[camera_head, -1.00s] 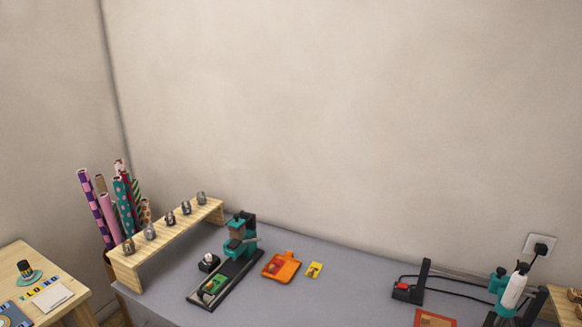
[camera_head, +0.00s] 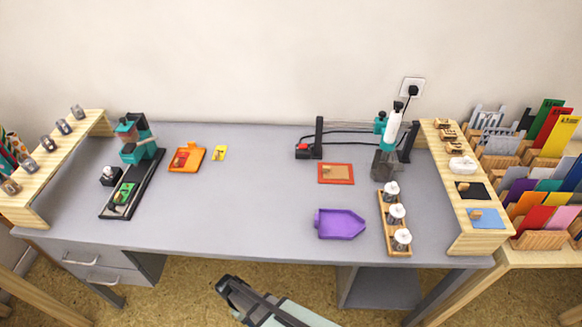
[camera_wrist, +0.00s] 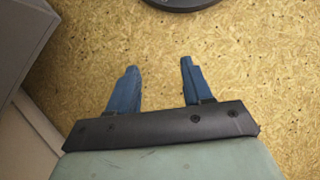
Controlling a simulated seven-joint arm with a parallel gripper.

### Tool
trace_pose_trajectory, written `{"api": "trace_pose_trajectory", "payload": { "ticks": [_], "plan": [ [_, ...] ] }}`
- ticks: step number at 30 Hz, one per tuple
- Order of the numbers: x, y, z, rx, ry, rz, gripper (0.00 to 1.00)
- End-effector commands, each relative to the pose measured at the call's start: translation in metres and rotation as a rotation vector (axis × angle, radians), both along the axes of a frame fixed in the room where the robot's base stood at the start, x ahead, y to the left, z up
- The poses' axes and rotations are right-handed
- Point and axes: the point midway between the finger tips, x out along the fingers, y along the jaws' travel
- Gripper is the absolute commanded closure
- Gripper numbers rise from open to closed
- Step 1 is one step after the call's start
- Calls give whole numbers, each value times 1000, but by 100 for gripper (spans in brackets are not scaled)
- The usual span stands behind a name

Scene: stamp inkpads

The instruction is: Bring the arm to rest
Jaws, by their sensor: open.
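My gripper (camera_head: 226,284) is at the bottom middle of the head view, in front of the grey desk (camera_head: 250,215) and apart from it. In the wrist view my gripper (camera_wrist: 159,75) shows its two blue fingers spread apart with nothing between them. Below the fingers is only the speckled tan floor (camera_wrist: 265,60). The gripper touches nothing that I can see.
The desk carries a teal and black press (camera_head: 137,150), an orange tray (camera_head: 187,160), a purple tray (camera_head: 341,224) and a wooden rack of white-topped jars (camera_head: 397,216). Wooden shelves stand at both ends. The grey desk drawers (camera_head: 90,262) are shut. The desk's middle is clear.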

Motion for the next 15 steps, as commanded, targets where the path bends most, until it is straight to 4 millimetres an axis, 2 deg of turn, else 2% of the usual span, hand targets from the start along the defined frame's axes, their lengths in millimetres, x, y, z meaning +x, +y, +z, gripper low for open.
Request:
{"api": "trace_pose_trajectory", "payload": {
  "ticks": [1,3,10,15],
  "plan": [
    [2,-19,2,-2,4,-37,50],
    [6,-38,3,-1,8,-83,50],
    [11,-100,7,3,20,-237,50],
    [7,-143,11,4,28,-349,50]
  ]
}}
